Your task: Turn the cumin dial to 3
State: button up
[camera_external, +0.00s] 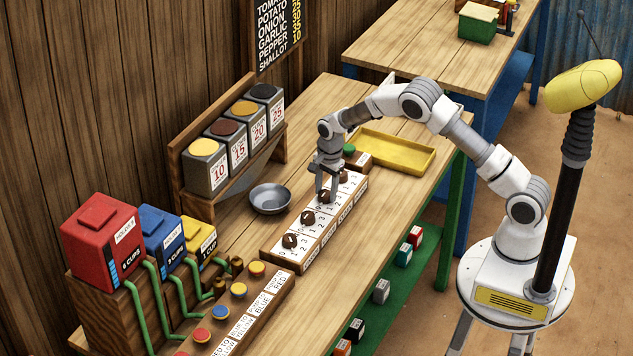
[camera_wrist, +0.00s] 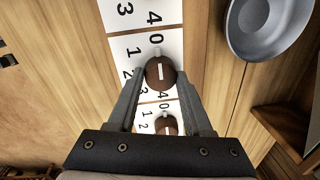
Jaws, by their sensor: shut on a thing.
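A dial strip (camera_external: 277,252) with several brown dials lies along the table, white number cards on top. My gripper (camera_external: 325,190) is down over the third dial from the near end. In the wrist view my gripper (camera_wrist: 160,75) has its fingers on either side of a round brown dial (camera_wrist: 160,72), shut on it. A white pointer on this dial points up toward the 0; 1, 2, 3 and 4 run down its left side to below it. A neighbouring dial (camera_wrist: 167,126) shows between the fingers nearer the wrist. The dial name labels are too small to read.
A grey bowl (camera_external: 270,199) stands just left of the strip, also in the wrist view (camera_wrist: 265,25). A yellow tray (camera_external: 397,153) and a green button (camera_external: 349,149) are beyond the strip. Priced canisters (camera_external: 205,167) stand behind; coloured buttons (camera_external: 221,312) are at the near end.

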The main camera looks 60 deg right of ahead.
grip_shut()
